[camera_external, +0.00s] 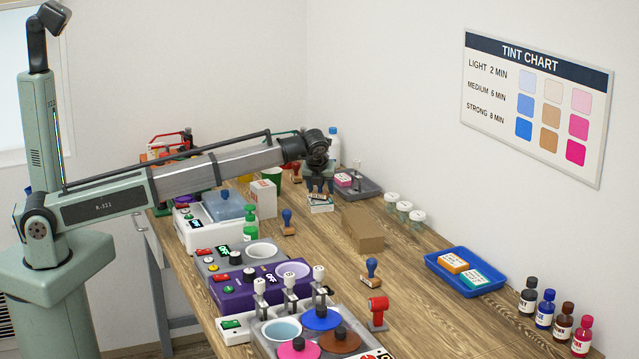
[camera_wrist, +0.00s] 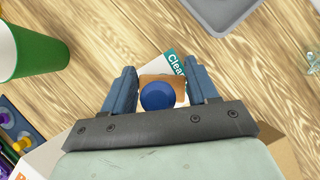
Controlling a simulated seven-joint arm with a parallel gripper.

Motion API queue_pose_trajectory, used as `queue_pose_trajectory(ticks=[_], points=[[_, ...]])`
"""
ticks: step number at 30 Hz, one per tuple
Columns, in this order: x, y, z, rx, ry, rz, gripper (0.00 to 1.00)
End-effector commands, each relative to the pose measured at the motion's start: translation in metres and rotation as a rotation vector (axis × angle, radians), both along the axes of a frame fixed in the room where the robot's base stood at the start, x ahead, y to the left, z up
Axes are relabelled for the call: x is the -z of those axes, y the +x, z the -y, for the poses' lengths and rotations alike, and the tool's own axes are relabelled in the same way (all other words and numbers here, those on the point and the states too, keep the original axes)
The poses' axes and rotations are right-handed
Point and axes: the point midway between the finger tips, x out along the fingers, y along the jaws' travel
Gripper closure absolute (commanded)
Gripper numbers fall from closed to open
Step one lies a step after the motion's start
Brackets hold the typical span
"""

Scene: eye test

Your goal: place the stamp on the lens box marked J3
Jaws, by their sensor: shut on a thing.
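My gripper (camera_external: 318,184) is shut on a stamp with a round blue knob and a wooden base. In the wrist view the stamp (camera_wrist: 158,95) sits between the two blue-grey fingers of my gripper (camera_wrist: 161,82). A small white box (camera_external: 321,207) lies directly below the stamp on the table. In the wrist view this box (camera_wrist: 172,62) shows a teal label reading "Clear", partly covered by the stamp and fingers. I cannot read J3 on it. I cannot tell whether the stamp touches the box or hangs just above it.
A grey tray (camera_external: 371,190) with small items stands behind the box. A brown carton (camera_external: 362,230) is in front to the right. Other stamps (camera_external: 288,222) stand on the table. A blue tray (camera_external: 436,266) holds an orange and a teal box. A green cup (camera_wrist: 35,45) is close on the left.

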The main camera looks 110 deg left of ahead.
Motion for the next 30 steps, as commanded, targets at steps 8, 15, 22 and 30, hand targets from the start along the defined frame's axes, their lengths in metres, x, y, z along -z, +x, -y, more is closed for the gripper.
queue_pose_trajectory(ticks=[8, 15, 22, 30], points=[[0.003, 0.000, 0.000, 0.000, 0.000, -0.001, 0.38], [0.002, 0.000, 0.000, 0.000, 0.000, 0.000, 0.16], [0.002, 0.000, 0.000, 0.000, 0.000, 0.000, 0.16], [-0.021, 0.002, 0.012, 0.001, 0.000, 0.000, 0.16]])
